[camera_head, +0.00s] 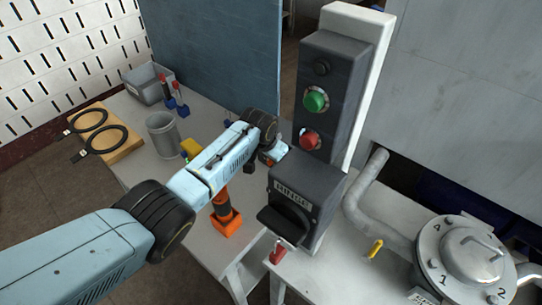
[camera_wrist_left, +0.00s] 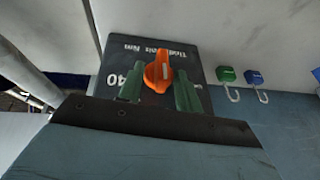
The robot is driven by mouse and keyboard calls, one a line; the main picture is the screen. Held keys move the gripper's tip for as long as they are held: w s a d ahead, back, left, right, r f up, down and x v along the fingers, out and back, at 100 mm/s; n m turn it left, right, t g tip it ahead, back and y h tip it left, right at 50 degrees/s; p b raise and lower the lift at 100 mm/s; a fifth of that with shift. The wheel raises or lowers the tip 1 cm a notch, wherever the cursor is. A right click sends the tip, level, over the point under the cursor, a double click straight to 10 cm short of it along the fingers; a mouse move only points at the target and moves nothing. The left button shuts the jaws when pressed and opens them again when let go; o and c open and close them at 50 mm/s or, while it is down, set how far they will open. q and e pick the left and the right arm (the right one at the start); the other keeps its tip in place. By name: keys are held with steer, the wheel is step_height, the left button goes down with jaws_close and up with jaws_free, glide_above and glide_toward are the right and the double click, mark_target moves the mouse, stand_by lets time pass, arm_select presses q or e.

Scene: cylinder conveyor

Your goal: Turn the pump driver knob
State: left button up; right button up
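The orange pump driver knob (camera_wrist_left: 158,72) shows in the left wrist view, upright on a dark dial plate (camera_wrist_left: 118,55) with a white "40" and upside-down lettering. My left gripper (camera_wrist_left: 158,92) is open, with one green finger on each side of the knob. I cannot tell whether the fingers touch it. In the head view my left arm reaches in from the left, and its gripper (camera_head: 272,153) is beside the dark control post; the knob is not clearly visible there. My right gripper is in neither view.
The control post (camera_head: 330,85) has a green button (camera_head: 316,99) and a red button (camera_head: 310,139). A dark box (camera_head: 297,192) stands below them. A metal vessel (camera_head: 468,262) and pipe are at right. An orange tool (camera_head: 226,222) and grey cup (camera_head: 163,134) stand on the left table.

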arm_select(q)
steer(key=shift+c, duration=0.4)
jaws_close()
steer(key=shift+w+a+f+g+h+b, duration=0.15)
steer(key=shift+w+a+g+h+b, duration=0.05)
steer(key=shift+g+h+b, duration=0.45)
steer(key=shift+w+a+f+n+g+h+b, duration=0.2)
steer(key=shift+g+h+b, duration=0.4)
steer(key=shift+b, duration=0.8)
steer(key=shift+s+a+r+n+g+h+b, duration=0.15)
steer(key=shift+n+g+h+b, duration=0.15)
steer(key=shift+h+b, duration=0.8)
steer(key=shift+w+a+f+n+g+h+b, duration=0.15)
steer(key=shift+g+h+b, duration=0.3)
steer(key=shift+b, duration=1.2)
steer(key=shift+r, duration=0.1)
